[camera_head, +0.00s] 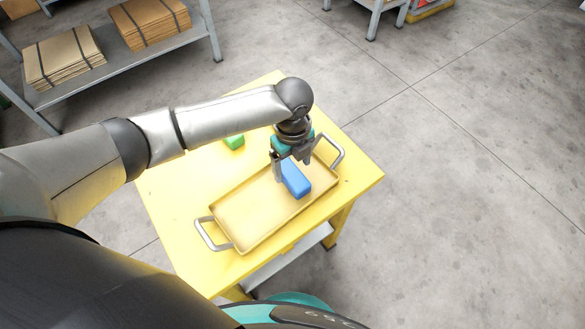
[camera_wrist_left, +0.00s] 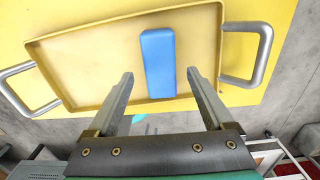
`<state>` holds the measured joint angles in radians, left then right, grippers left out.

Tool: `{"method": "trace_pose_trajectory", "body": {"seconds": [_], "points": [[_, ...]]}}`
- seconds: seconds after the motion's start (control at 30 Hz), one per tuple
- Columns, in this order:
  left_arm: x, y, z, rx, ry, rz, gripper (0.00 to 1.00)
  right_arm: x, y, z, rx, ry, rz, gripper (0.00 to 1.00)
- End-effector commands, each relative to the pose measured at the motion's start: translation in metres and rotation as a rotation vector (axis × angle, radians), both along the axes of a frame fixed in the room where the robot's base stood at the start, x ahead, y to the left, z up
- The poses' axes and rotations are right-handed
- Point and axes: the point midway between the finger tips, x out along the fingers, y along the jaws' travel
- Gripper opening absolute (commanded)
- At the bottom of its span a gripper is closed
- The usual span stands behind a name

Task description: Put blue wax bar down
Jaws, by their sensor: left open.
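The blue wax bar (camera_head: 295,179) lies in the right part of a yellow tray (camera_head: 237,231) with grey metal handles. It also shows in the left wrist view (camera_wrist_left: 158,62), lying on the floor of the tray (camera_wrist_left: 95,65). My left gripper (camera_head: 290,168) is over the tray at the bar, coming from above, and partly hides the bar's far end. In the left wrist view the fingers of this gripper (camera_wrist_left: 160,85) are spread apart, with clear gaps on both sides of the bar. My right gripper is not in view.
The tray sits on a yellow table (camera_head: 165,203). A grey shelf (camera_head: 125,63) with strapped cardboard stacks (camera_head: 64,58) stands at the back left. The floor at right is clear.

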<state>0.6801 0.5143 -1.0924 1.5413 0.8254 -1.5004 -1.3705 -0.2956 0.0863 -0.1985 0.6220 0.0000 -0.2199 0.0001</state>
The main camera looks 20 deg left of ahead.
Motion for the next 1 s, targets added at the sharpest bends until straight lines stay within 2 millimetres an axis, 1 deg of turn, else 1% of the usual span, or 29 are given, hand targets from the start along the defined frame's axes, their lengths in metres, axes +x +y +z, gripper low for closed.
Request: {"method": "trace_pose_trajectory", "body": {"seconds": [0.03, 0.2, 0.3, 0.4, 0.57, 1.0], "points": [[0.001, 0.0, 0.016, -0.002, -0.002, -0.001, 0.85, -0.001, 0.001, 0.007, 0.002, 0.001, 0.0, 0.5], [0.001, 0.0, 0.052, -0.002, -0.002, -0.001, 0.85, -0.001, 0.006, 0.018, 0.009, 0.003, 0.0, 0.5], [0.001, 0.0, 0.067, -0.001, -0.002, -0.002, 0.85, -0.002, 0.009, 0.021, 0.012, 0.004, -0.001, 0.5], [0.0, 0.0, 0.077, -0.001, 0.001, 0.0, 0.85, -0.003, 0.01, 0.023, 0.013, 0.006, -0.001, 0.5], [0.0, 0.0, 0.082, -0.001, 0.002, 0.0, 0.85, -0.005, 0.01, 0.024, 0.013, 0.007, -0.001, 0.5], [0.0, 0.0, 0.082, 0.0, 0.001, 0.0, 0.85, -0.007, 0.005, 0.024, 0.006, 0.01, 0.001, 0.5]]}}
